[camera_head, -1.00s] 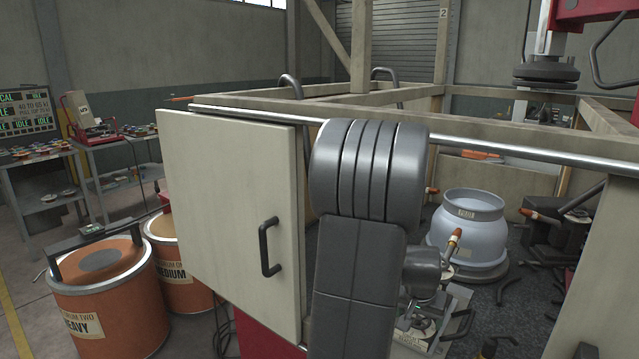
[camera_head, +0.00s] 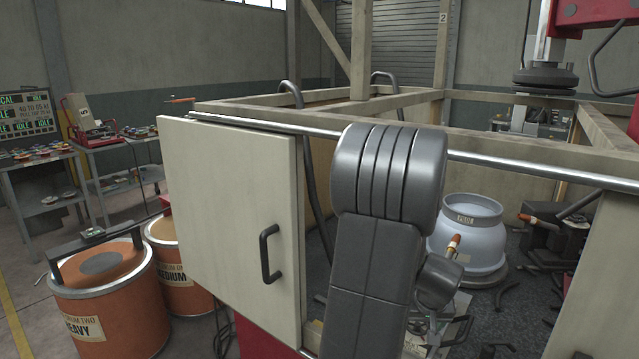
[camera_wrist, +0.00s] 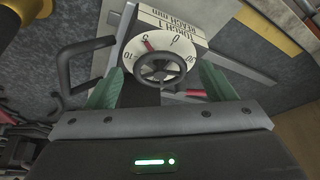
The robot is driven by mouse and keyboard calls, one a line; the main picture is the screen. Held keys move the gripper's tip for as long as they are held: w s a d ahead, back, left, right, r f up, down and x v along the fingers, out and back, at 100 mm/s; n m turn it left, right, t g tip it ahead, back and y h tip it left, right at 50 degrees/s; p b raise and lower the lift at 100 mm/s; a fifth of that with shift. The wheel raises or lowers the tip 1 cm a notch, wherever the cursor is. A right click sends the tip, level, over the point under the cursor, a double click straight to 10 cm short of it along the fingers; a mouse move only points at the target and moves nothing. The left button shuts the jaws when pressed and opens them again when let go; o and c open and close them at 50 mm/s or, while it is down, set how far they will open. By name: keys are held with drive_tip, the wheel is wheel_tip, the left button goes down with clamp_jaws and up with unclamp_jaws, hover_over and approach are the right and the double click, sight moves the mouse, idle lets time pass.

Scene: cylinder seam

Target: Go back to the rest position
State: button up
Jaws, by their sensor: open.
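My gripper (camera_wrist: 160,74) shows in the wrist view as two green fingers held apart. They are open and nothing is clamped between them. Beyond the fingertips is a white dial (camera_wrist: 183,46) with numbers and a red mark, with a dark handwheel (camera_wrist: 160,69) in front of it. The handwheel appears between the fingers, but I cannot tell how far off it is. In the head view my arm stands folded in front of the enclosure opening, and the gripper itself is hidden behind it.
A beige door (camera_head: 230,220) with a dark handle (camera_head: 269,253) stands left of my arm. A steel rail (camera_head: 500,160) crosses behind it. A grey pot (camera_head: 467,233) sits inside to the right. Orange drums (camera_head: 112,300) stand at left. A dark curved handle (camera_wrist: 72,62) is close to my left finger.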

drive_tip(key=shift+d+n, duration=0.1)
drive_tip(key=shift+n, duration=0.4)
drive_tip(key=v, duration=0.7)
drive_tip(key=shift+b, duration=0.35)
